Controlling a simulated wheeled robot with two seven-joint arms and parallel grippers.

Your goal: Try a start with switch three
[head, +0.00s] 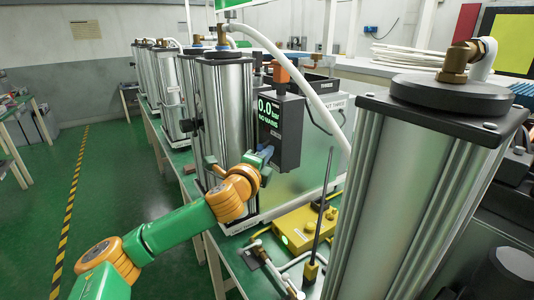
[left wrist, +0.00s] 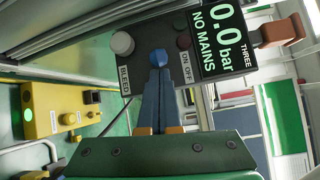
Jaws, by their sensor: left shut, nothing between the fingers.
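The dark control box (head: 279,130) is mounted by a silver column in the head view. Its display (left wrist: 222,38) reads "0.0 bar" and "NO MAINS", and it is labelled THREE in the left wrist view. A small dark control (left wrist: 183,42) sits by the ON OFF label; its position is unclear. A pale round knob (left wrist: 123,43) sits by the BLEED label. My left gripper (left wrist: 158,62) is shut and empty, its blue tips in front of the panel between BLEED and ON OFF. Contact is unclear. It also shows in the head view (head: 266,153). My right gripper is out of view.
An orange-brown handle (left wrist: 280,31) sticks out beside the box. A yellow unit (head: 305,229) with a lit green spot lies on the bench below. A large silver column (head: 395,200) fills the right side. The green floor (head: 120,170) at left is clear.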

